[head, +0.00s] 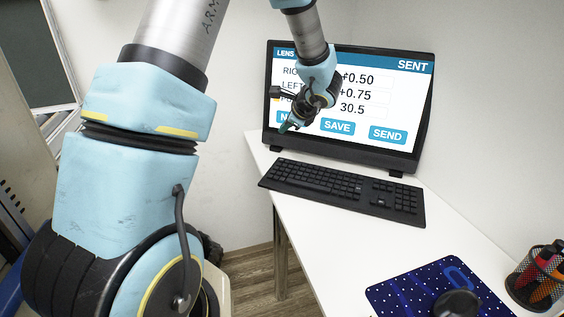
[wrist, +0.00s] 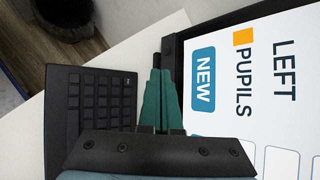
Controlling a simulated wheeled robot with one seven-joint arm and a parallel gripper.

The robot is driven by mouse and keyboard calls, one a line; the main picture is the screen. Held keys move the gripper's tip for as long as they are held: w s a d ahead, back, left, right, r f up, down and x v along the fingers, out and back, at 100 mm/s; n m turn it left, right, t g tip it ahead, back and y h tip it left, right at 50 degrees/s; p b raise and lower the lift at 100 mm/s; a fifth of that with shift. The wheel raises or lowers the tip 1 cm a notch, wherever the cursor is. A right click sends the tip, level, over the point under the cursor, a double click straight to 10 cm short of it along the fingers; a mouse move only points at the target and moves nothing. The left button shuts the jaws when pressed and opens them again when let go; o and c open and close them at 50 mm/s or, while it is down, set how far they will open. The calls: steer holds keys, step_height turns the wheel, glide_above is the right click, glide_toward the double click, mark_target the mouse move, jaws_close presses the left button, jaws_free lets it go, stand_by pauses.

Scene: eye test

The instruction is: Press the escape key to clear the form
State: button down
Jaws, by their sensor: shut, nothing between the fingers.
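The black keyboard (head: 345,192) lies on the white desk in front of the monitor. In the wrist view the keyboard (wrist: 92,105) is turned, and a small marked key, which looks like the escape key (wrist: 128,81), sits at its upper right corner. The monitor screen (head: 405,95) shows a lens form with values +0.50, +0.75 and 30.5, "SENT" at the top, and NEW, SAVE and SEND buttons. My gripper (head: 284,128) is shut and empty in front of the screen's lower left. Its green fingers (wrist: 157,75) show between keyboard and screen in the wrist view, apart from the escape key.
A blue mouse mat (head: 395,284) with a dark mouse (head: 457,304) lies at the desk's front right, beside a mesh pen holder (head: 540,280). The white desk (head: 335,235) is bare in front of the keyboard. Its left edge drops to a wooden floor (head: 250,268).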

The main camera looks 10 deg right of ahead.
steer(key=b, duration=0.5)
glide_above(285, 162)
step_height(285, 162, down, 7)
steer(key=shift+w+f, duration=0.1)
steer(key=shift+f+b, duration=0.3)
steer(key=shift+b, duration=0.05)
steer(key=shift+f, duration=0.1)
stand_by(1.3)
steer(key=shift+f+b, duration=0.3)
steer(key=shift+b, duration=0.35)
steer(key=shift+f+b, duration=0.45)
steer(key=shift+b, duration=0.15)
stand_by(0.5)
steer(key=shift+r, duration=0.15)
steer(key=shift+r+p, duration=0.5)
steer(key=shift+r, duration=0.25)
